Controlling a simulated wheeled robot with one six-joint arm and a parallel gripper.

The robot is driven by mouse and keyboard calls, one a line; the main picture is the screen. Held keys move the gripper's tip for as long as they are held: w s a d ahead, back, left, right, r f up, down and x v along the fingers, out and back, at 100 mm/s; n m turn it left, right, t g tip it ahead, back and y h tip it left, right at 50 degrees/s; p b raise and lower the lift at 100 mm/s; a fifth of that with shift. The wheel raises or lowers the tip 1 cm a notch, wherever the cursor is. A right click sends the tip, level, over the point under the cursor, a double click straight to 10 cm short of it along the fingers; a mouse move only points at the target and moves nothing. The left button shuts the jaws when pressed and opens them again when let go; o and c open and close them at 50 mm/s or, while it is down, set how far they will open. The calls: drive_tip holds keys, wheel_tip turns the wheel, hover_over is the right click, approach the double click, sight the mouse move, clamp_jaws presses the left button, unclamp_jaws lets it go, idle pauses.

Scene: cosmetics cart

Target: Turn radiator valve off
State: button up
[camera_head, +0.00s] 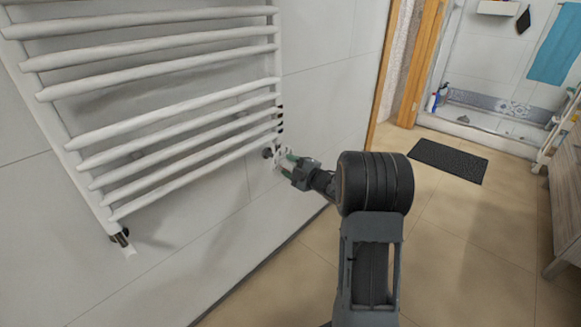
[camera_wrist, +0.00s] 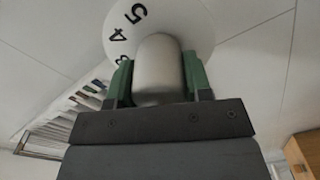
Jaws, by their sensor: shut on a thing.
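The radiator valve (camera_wrist: 157,55) fills the top of the wrist view. It has a rounded grey-white knob and a white disc (camera_wrist: 190,22) behind it with black numbers; 5 and 4 are readable, and another is partly hidden. My gripper (camera_wrist: 157,82) has its green fingers on both sides of the knob, shut on it. In the head view my gripper (camera_head: 286,161) is at the lower right corner of the white towel radiator (camera_head: 180,92), at the valve. The valve is small there and mostly hidden by the fingers.
The radiator hangs on a pale tiled wall, with another fitting (camera_head: 122,240) at its lower left corner. A wooden door frame (camera_head: 412,70), dark mat (camera_head: 448,160) and cabinet (camera_head: 565,200) stand to the right. The tan floor between is clear.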

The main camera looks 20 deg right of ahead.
drive_tip(key=o, duration=0.9)
drive_tip(key=p+v, duration=0.4)
drive_tip(key=v, duration=0.9)
drive_tip(key=shift+s+d, duration=0.2)
drive_tip(key=shift+s, duration=0.2)
